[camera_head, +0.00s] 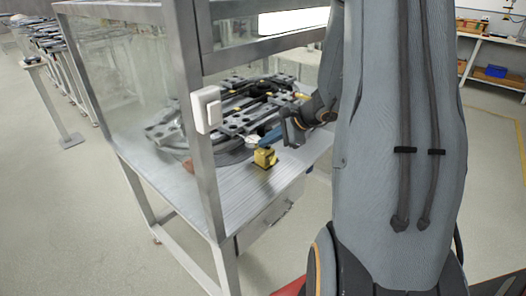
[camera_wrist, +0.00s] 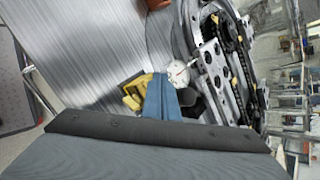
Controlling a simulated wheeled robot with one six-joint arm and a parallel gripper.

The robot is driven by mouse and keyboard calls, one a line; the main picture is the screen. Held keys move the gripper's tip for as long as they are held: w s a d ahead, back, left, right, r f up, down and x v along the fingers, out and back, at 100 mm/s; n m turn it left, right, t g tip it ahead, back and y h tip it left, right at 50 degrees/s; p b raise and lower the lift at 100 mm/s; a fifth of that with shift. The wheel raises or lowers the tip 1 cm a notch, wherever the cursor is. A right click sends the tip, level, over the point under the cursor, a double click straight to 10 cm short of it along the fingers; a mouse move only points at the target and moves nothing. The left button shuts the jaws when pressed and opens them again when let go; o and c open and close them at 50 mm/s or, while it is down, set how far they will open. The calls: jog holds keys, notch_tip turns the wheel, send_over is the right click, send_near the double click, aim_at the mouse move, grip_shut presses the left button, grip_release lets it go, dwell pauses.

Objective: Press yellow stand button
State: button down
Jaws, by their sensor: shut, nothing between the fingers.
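The small yellow stand (camera_head: 265,157) sits on the metal tabletop near its front edge. It also shows in the wrist view (camera_wrist: 133,97), left of my fingers, partly hidden by them. A white round dial (camera_head: 252,141) is close behind it; in the wrist view the dial (camera_wrist: 178,73) is just right of the fingertips. The button on the stand cannot be made out. My gripper (camera_head: 268,137), with blue fingers, is shut and empty, just above and behind the stand in the head view. In the wrist view the fingers (camera_wrist: 158,82) overlap the stand's right side; contact cannot be told.
The ring track (camera_head: 165,130), with grey plates, lies behind the stand on the table (camera_head: 225,195). A metal frame post with a white switch box (camera_head: 207,109) rises at the table's front left. Clear panels enclose the left side. Bare tabletop lies left of the stand.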

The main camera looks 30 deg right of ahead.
jog(key=shift+r, duration=0.1)
notch_tip(320, 180, up, 5)
jog(key=p, duration=0.3)
dwell(1.0)
